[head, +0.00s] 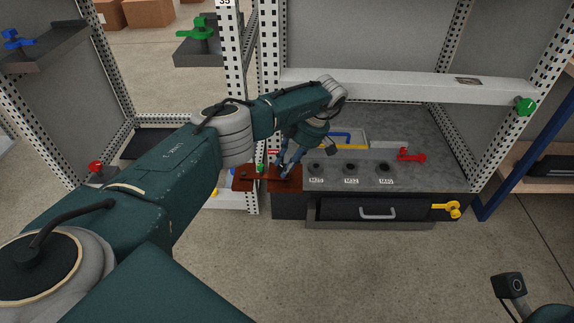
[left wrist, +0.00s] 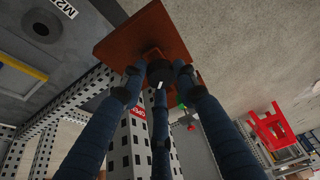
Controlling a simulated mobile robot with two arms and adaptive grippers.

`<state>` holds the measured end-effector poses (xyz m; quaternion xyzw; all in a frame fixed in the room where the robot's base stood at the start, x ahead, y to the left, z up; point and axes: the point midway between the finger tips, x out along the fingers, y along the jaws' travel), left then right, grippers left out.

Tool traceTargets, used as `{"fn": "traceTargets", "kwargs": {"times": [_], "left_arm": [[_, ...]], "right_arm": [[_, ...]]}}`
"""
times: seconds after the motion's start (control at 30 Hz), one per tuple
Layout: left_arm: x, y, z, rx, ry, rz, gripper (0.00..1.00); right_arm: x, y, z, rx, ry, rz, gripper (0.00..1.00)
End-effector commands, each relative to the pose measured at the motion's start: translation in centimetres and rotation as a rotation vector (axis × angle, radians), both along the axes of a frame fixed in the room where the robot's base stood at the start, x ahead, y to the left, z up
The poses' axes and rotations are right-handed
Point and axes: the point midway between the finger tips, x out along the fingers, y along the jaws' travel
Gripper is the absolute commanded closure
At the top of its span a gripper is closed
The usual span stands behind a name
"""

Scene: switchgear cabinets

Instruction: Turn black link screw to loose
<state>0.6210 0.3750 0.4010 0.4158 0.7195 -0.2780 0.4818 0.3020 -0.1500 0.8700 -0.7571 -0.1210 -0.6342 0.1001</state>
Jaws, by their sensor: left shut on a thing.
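The black link screw (left wrist: 160,72) is a short dark round knob with a white mark. It stands on a reddish-brown link plate (left wrist: 128,40) in the left wrist view. The fingers of my left gripper (left wrist: 161,86) are closed around the screw. In the head view, my left gripper (head: 284,170) points down at the brown plate (head: 246,183) by the cabinet's left post, and the fingers hide the screw. A small red label (left wrist: 138,112) shows below the plate in the wrist view.
A grey counter (head: 430,178) with several labelled round sockets lies right of the plate, above a drawer (head: 350,211). A red handle (head: 410,156) stands on it, and a yellow one (head: 447,209) is on the front. A white crossbar (head: 405,86) runs above. The perforated post (head: 236,100) is close to my arm.

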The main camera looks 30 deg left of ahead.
Motion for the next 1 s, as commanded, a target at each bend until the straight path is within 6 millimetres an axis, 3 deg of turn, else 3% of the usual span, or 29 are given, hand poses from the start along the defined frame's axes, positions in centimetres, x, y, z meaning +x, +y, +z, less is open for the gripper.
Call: {"fn": "traceTargets", "kwargs": {"times": [0.3,0.33,0.4,0.77,1.0], "left_arm": [[-0.3,0.6,0.1,0.011,0.009,0.008,0.96],[-0.3,0.6,0.1,0.011,0.009,0.008,0.66],[-0.3,0.6,0.1,0.011,0.009,0.007,0.53],[0.0,0.0,0.4,0.003,0.003,0.002,0.53],[0.9,-1.3,4.3,0.004,-0.001,0.001,0.53]], "right_arm": [[0.0,0.0,0.0,0.002,0.000,0.000,0.60],[0.0,0.0,0.0,0.002,0.001,-0.001,0.60],[0.0,0.0,0.0,0.002,0.001,-0.001,0.60],[0.2,-0.1,-0.2,0.004,0.006,-0.003,0.60],[0.2,0.0,-0.2,0.002,0.005,-0.002,0.60]]}}
